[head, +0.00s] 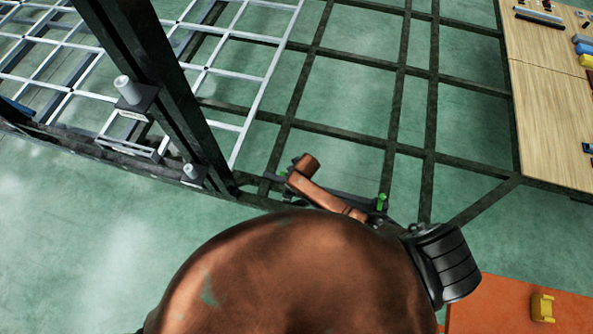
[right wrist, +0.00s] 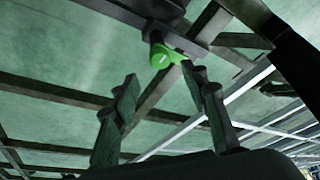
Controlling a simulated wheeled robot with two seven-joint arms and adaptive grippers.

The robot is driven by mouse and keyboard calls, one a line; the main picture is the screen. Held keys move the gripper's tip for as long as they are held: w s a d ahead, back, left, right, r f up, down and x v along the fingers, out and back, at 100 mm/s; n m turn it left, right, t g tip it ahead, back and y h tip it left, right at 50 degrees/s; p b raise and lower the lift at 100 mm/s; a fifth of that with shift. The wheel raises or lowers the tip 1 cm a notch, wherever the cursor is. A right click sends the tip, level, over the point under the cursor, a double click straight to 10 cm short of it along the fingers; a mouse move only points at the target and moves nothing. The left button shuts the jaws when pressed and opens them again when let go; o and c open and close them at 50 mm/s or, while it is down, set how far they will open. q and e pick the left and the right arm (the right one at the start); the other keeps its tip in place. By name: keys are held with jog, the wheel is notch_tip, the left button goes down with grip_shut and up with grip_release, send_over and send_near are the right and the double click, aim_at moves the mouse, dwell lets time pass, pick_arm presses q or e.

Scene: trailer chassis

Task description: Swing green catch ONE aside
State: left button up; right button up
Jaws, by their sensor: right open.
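A bright green catch (right wrist: 166,57) with a small pale label shows in the right wrist view, on a dark metal beam. The label is too small to read. My right gripper (right wrist: 160,76) is open, its two dark fingers spread below and to either side of the catch, apparently not holding it. In the head view a small green piece (head: 381,202) stands at the right end of a dark bar. Another bit of green (head: 283,173) shows at the bar's left end, partly hidden by a copper-coloured arm part. I cannot tell which is catch ONE. My left gripper is not in view.
The dark chassis frame (head: 398,108) spans the middle, with a white grid (head: 232,128) at left. A dark post (head: 160,75) rises at left. A wooden table (head: 548,120) with small items is at right. An orange surface (head: 500,305) holds a yellow object (head: 542,307).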

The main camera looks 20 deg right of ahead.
jog(key=v, duration=0.5)
jog(key=shift+r, duration=0.2)
jog(key=shift+s, duration=0.1)
